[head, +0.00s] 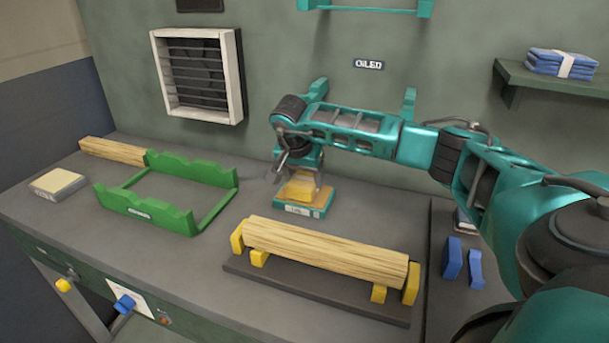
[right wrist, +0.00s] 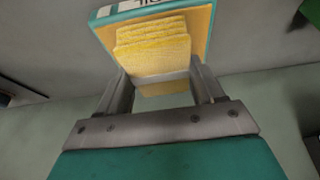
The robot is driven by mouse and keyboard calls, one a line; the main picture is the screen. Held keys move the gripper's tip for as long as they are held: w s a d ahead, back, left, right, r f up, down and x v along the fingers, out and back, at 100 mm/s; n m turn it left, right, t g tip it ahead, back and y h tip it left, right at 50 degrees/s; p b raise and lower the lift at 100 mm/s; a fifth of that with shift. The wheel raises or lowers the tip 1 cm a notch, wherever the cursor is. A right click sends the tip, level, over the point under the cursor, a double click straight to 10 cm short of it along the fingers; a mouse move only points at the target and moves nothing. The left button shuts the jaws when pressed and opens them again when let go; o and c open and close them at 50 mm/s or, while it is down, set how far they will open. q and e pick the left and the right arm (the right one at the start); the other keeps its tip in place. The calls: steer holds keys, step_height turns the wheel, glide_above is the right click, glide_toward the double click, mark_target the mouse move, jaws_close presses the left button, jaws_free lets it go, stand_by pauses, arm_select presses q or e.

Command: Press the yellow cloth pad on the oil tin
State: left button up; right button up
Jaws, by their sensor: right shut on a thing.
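The yellow cloth pad (head: 299,187) is a small folded block. My right gripper (head: 299,178) is shut on it, pointing down at the bench. The pad is over the oil tin (head: 318,212), a low flat teal box with a tan top and a white label on its front. In the right wrist view the pad (right wrist: 153,48) shows layered edges between my fingers (right wrist: 160,88), over the tan face of the tin (right wrist: 200,22). The pad seems to be at or just above the tin's top; I cannot tell if they touch. My left gripper is not in view.
A pale wood bar (head: 325,250) lies in yellow supports on a dark board in front of the tin. A green cradle (head: 150,208) stands left, with another wood piece (head: 112,151) behind it. A flat pale-topped box (head: 58,183) lies far left. Blue blocks (head: 452,258) stand right.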

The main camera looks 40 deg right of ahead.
steer(key=shift+f, duration=0.45)
stand_by(0.5)
stand_by(1.1)
